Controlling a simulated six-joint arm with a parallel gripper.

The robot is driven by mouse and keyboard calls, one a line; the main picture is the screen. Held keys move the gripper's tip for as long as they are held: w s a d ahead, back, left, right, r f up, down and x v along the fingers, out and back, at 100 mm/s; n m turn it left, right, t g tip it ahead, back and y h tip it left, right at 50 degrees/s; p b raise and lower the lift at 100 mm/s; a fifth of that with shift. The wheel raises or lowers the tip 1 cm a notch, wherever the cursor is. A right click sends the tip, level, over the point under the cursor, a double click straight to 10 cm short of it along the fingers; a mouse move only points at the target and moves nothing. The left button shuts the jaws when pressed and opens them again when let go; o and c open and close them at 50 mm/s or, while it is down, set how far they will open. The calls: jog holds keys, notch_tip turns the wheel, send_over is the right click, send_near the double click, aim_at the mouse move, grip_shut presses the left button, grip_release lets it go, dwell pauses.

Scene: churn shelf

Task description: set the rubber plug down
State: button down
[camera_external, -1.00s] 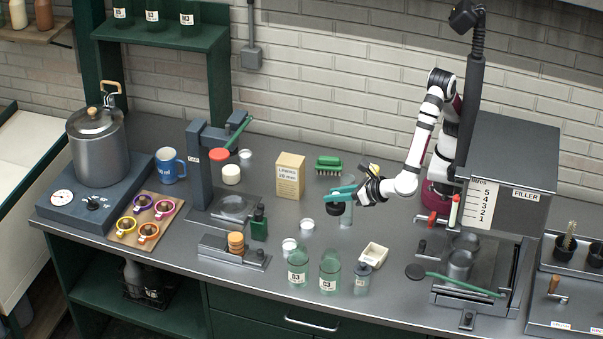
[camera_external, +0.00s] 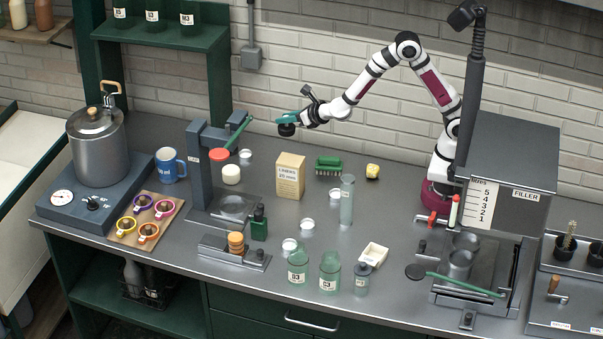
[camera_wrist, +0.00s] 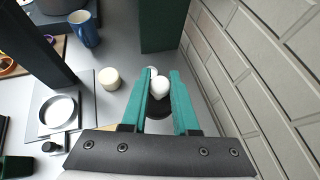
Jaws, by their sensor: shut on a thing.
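My gripper (camera_external: 287,118) has teal fingers and is shut on the black rubber plug (camera_external: 287,130). In the wrist view, the dark round plug (camera_wrist: 158,110) shows between the teal fingers (camera_wrist: 160,80). A pale rounded shape (camera_wrist: 160,88) also shows between them; I cannot tell whether it is part of the plug or behind it. The counter (camera_external: 300,262) is well below the plug.
A cardboard box (camera_external: 290,177), a green brush (camera_external: 328,165), a yellow lump (camera_external: 372,171) and a tall clear cylinder (camera_external: 346,200) stand on the counter. The brick wall (camera_wrist: 250,70) is close in the wrist view.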

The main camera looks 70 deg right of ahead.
jog(key=d+f, duration=0.1)
jog(key=d, duration=0.4)
notch_tip(320, 180, down, 15)
jog(key=shift+r, duration=0.2)
jog(key=c, duration=0.7)
grip_release()
jog(key=shift+f, duration=0.15)
jog(key=shift+r, duration=0.25)
jog(key=v, duration=1.1)
jog(key=shift+s+a+r, duration=0.15)
jog(key=shift+s+a, duration=0.1)
jog(key=shift+s, duration=0.1)
